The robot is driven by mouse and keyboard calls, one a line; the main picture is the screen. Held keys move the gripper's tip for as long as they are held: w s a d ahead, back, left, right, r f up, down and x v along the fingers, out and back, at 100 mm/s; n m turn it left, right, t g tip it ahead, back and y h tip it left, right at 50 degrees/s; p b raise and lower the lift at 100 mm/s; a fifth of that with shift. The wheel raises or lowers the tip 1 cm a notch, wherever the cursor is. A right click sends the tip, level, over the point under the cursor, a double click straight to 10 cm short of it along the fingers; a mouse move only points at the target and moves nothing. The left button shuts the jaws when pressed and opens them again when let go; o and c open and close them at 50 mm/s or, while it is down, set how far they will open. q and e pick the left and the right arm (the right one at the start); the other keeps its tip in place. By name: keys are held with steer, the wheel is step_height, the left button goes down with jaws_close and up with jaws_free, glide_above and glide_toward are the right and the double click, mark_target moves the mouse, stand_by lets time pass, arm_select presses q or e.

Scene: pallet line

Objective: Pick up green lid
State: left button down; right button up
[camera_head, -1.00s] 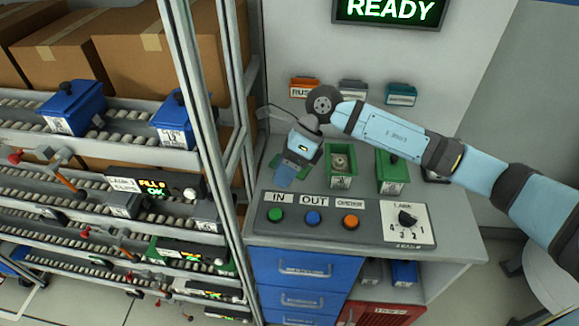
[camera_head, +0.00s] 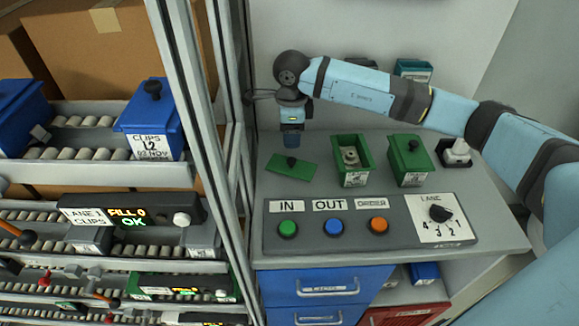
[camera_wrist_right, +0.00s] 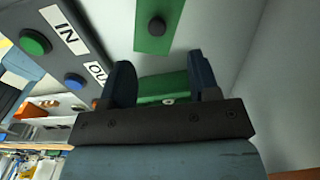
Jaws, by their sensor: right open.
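The green lid (camera_head: 291,167) lies flat on the grey worktop behind the IN button, with a dark knob at its middle. It also shows in the right wrist view (camera_wrist_right: 158,30), ahead of the fingers. My right gripper (camera_head: 291,140) hangs just above and behind the lid, apart from it. In the right wrist view its two dark blue fingers (camera_wrist_right: 165,85) are spread with nothing held between them. An open green box (camera_head: 352,160) with a part inside stands right of the lid. My left gripper is not in view.
A closed green box (camera_head: 408,160) with a knobbed lid stands further right, beside a dark tray (camera_head: 455,153) holding a pale object. A button panel (camera_head: 360,223) lines the front edge. A rack post (camera_head: 195,150) rises at the left, beside roller shelves with blue boxes (camera_head: 150,130).

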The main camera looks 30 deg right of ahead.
glide_above(292, 159)
steer(key=f, duration=0.4)
steer(key=shift+w, duration=0.25)
steer(key=f, duration=0.3)
steer(key=f+p, duration=0.1)
steer(key=f, duration=0.1)
steer(key=shift+s+f, duration=0.1)
steer(key=shift+s, duration=0.15)
steer(key=c, duration=1)
